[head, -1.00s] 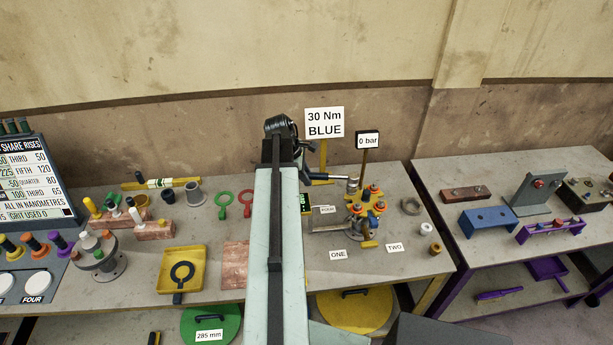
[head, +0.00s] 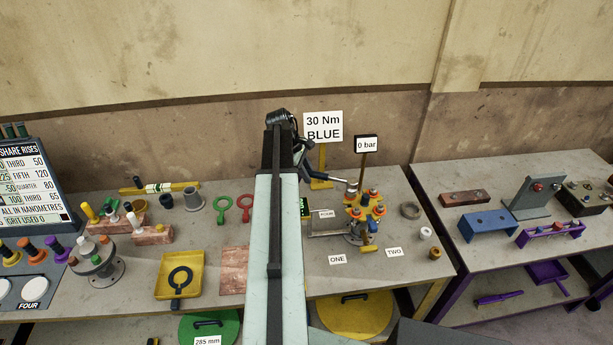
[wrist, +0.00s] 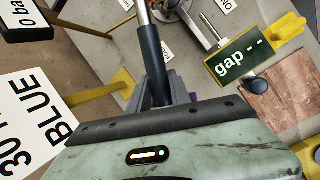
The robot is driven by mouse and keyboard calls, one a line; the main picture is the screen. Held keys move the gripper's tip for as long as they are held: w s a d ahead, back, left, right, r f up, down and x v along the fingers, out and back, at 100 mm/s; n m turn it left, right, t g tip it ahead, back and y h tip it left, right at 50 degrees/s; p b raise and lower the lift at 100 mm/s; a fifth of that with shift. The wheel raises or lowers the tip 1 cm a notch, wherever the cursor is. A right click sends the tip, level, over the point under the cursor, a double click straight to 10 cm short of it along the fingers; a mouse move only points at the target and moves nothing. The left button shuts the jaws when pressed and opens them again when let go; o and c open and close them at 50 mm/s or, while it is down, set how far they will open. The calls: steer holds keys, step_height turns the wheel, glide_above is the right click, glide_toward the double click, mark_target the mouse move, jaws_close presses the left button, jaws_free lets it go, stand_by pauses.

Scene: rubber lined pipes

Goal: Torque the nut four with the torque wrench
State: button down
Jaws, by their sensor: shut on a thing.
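The torque wrench has a dark handle and a silver shaft (head: 338,180). In the wrist view its black grip (wrist: 153,62) rises from between my jaws. My gripper (wrist: 172,100) is shut on this handle; in the head view my arm mostly hides the jaws. The wrench's head end is at the back left of the yellow flanged pipe joint (head: 355,213), which carries several orange and red nuts. Whether the socket sits on a nut is too small to tell. A small label (head: 327,213), apparently FOUR, stands left of the joint. Labels ONE (head: 337,259) and TWO (head: 394,252) lie in front.
A "30 Nm BLUE" sign (head: 323,127) and a "0 bar" sign (head: 366,144) stand behind the joint. A green "gap" display (wrist: 243,60) is near the wrench. A grey ring (head: 410,210) lies to the right. A yellow tray (head: 196,288) lies at the left.

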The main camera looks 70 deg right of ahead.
steer(key=shift+d+m, duration=0.3)
steer(key=shift+d, duration=0.1)
steer(key=shift+a+r+p, duration=0.1)
steer(key=shift+r+p, duration=1.95)
step_height(320, 180, up, 6)
steer(key=p, duration=0.6)
steer(key=shift+r, duration=0.15)
steer(key=shift+f, duration=0.2)
